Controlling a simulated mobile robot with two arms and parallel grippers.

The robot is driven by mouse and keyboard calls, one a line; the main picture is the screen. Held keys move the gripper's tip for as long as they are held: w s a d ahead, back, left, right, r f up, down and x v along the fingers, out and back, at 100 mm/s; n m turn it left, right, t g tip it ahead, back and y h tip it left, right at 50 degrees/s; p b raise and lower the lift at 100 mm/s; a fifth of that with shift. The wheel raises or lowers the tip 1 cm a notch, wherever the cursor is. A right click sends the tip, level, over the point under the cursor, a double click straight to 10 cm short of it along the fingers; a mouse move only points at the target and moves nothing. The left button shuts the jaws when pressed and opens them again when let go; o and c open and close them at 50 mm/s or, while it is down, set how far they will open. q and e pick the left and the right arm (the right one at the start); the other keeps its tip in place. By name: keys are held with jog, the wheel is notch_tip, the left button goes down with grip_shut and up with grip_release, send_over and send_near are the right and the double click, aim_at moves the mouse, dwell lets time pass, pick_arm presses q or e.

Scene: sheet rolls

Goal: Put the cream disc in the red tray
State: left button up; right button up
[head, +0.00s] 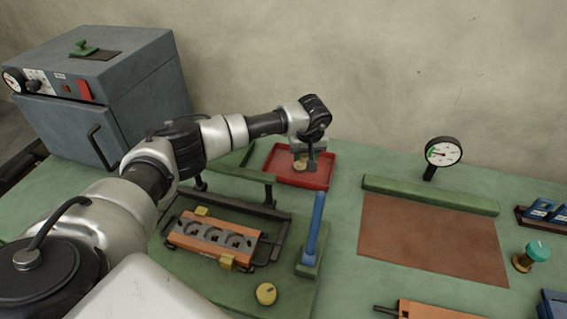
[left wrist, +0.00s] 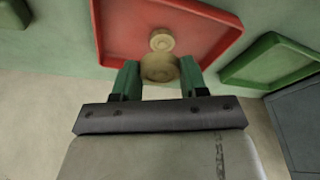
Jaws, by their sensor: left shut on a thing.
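The red tray (head: 284,160) lies on the green bench near the back wall in the head view. It also shows in the left wrist view (left wrist: 122,32). My left gripper (head: 306,167) is over the tray, with its fingers pointing down. In the left wrist view my left gripper (left wrist: 160,78) is shut on the cream disc (left wrist: 159,68), which sits between the green fingertips. A smaller round cream part (left wrist: 162,40) shows just beyond it; I cannot tell if it is separate. The disc's height above the tray floor is unclear. My right gripper is out of view.
A green tray (left wrist: 275,62) lies beside the red one. An orange block (head: 212,238) in a dark frame, a blue post (head: 314,228) and a yellow knob (head: 266,293) stand nearer. A brown mat (head: 430,238) and a dial gauge (head: 443,152) are right. A grey oven (head: 110,85) is left.

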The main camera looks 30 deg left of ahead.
pick_arm(q)
jog(key=p, duration=0.2)
send_over(279, 171)
jog(key=f, duration=0.4)
jog(key=shift+s+d+f, duration=0.2)
jog(key=shift+d+f, duration=0.05)
jog(key=shift+f, duration=0.15)
jog(key=shift+a+f, duration=0.1)
jog(key=shift+f, duration=0.05)
notch_tip(279, 171, down, 4)
jog(key=shift+r, duration=0.1)
